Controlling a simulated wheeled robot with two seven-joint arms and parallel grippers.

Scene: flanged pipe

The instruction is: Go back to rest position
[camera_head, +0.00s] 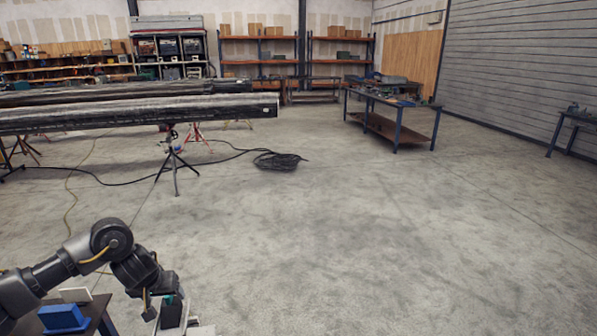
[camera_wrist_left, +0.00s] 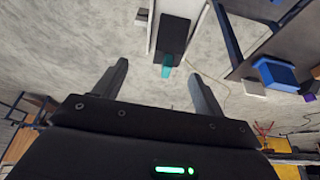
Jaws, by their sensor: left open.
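My left gripper (camera_head: 160,296) is at the lower left of the head view, its arm coming in from the left and bent downward. In the left wrist view its two fingers (camera_wrist_left: 157,72) are spread apart with nothing between them. A black block with a teal end (camera_wrist_left: 172,40) lies beyond the fingertips on a pale narrow surface; it also shows close to the gripper in the head view (camera_head: 172,314). I cannot tell from these views how large the gap to it is. My right gripper is not in view.
A blue box (camera_head: 62,318) and a white box (camera_head: 75,294) are on a table at the lower left. Long dark pipes (camera_head: 140,112) rest on stands farther back. A coiled cable (camera_head: 278,161) lies on the floor. A workbench (camera_head: 395,122) stands back right. The middle floor is clear.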

